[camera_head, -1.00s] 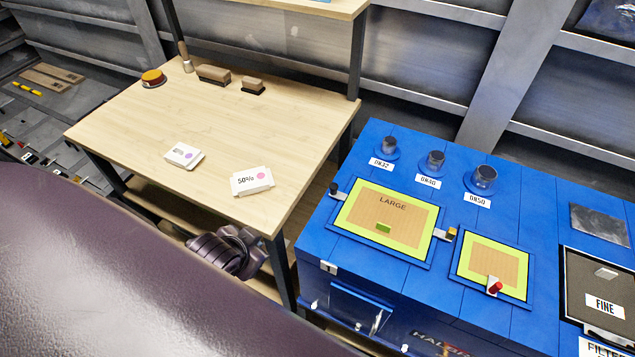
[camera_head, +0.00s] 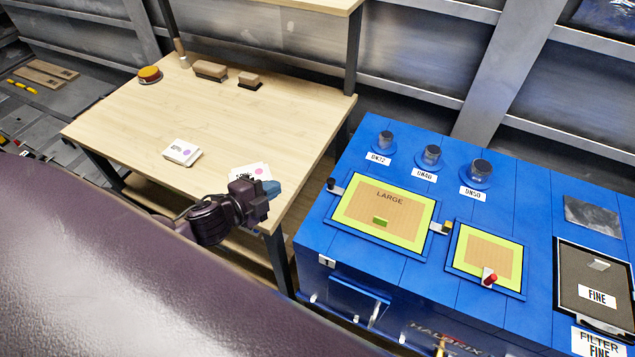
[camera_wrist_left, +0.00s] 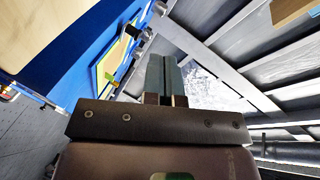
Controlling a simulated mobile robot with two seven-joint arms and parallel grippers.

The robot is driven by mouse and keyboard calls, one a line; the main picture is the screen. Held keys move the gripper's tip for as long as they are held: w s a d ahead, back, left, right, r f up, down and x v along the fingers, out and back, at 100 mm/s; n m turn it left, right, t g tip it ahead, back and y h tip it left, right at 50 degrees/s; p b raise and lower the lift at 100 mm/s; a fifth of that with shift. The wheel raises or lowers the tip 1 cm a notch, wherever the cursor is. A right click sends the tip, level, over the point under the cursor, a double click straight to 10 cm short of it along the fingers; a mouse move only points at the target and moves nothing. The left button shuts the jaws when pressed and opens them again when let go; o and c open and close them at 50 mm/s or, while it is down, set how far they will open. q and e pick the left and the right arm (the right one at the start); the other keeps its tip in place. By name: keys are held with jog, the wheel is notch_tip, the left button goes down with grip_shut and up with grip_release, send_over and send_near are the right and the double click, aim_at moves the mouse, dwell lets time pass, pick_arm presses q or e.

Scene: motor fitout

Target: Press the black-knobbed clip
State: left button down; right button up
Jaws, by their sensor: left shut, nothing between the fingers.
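The black-knobbed clip (camera_head: 331,185) sits at the upper left corner of the yellow-green framed LARGE panel (camera_head: 345,218) on the blue unit. Its black knob stands upright on a pale base. My left gripper (camera_head: 272,188) is shut and empty, left of the clip and apart from it, in front of the bench's right corner. Its closed fingers (camera_wrist_left: 165,72) also show in the left wrist view, with the blue unit at the left. My right gripper is not in view.
A red-knobbed clip (camera_head: 489,277) is on the smaller panel. Several round fittings stand behind the LARGE panel, one labelled DN40 (camera_head: 432,156). The wooden bench (camera_head: 220,115) holds small boxes and brushes.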

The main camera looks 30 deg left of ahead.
pick_arm(q)
jog(key=m+h, duration=0.1)
jog(key=m, duration=0.1)
jog(key=m+h, duration=0.1)
jog(key=m, duration=0.1)
jog(key=shift+w+a+f+g+h, duration=0.25)
jog(key=shift+a+g+h, duration=0.05)
jog(key=shift+a, duration=0.05)
jog(key=shift+a+f+m+g+h, duration=0.2)
jog(key=shift+m+g+h, duration=0.3)
jog(key=shift+m, duration=0.4)
jog(key=m, duration=0.1)
jog(key=m+g+h, duration=0.1)
jog(key=a+m+h, duration=0.1)
jog(key=shift+s+f, duration=0.35)
jog(key=shift+s+a+f+m+g+h, duration=0.15)
jog(key=shift+m+g+h, duration=0.15)
jog(key=shift+m+g, duration=0.15)
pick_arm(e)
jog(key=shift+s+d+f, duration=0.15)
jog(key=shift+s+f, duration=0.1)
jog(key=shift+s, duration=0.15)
